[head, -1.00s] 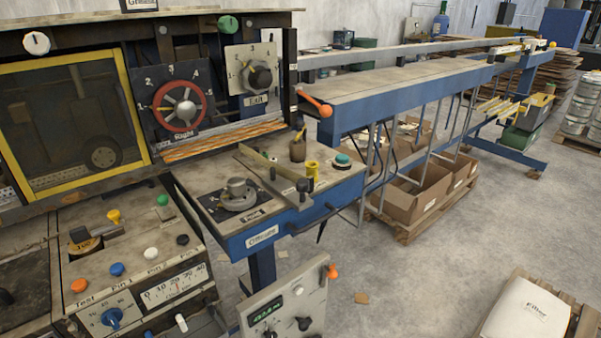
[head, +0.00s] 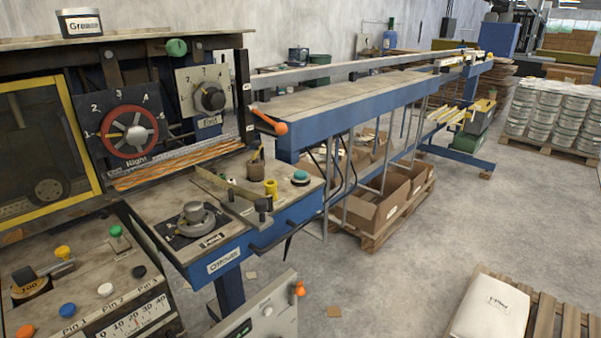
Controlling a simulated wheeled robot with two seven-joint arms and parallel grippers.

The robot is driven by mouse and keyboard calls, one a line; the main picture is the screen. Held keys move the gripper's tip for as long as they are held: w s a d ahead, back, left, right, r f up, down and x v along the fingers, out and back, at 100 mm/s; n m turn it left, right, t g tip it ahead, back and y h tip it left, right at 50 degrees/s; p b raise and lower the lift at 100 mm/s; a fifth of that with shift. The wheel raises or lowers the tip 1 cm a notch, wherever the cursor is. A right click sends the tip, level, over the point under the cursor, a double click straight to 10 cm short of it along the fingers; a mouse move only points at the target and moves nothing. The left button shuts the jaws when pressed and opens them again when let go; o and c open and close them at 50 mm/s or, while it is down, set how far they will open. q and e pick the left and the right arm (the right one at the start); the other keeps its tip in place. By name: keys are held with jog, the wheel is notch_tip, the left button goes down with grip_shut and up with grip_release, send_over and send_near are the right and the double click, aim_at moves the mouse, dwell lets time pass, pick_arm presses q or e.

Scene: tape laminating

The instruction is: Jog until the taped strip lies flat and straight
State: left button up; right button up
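Orange strips (head: 180,166) run along the slot below the dials on the machine front; I cannot tell which is the taped strip or whether it lies flat. A red-rimmed dial (head: 128,132) marked Right and a black knob (head: 209,97) on a pale plate are above them. The lower left panel has a green button (head: 116,232), a yellow button (head: 62,253), a white button (head: 105,290), a blue button (head: 68,310) and an orange button (head: 25,331). I cannot read a jog label. Neither of my grippers is in view.
A long blue bench (head: 370,102) runs back right. A pallet (head: 545,318) with a white sack (head: 490,310) stands lower right. Open floor lies between.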

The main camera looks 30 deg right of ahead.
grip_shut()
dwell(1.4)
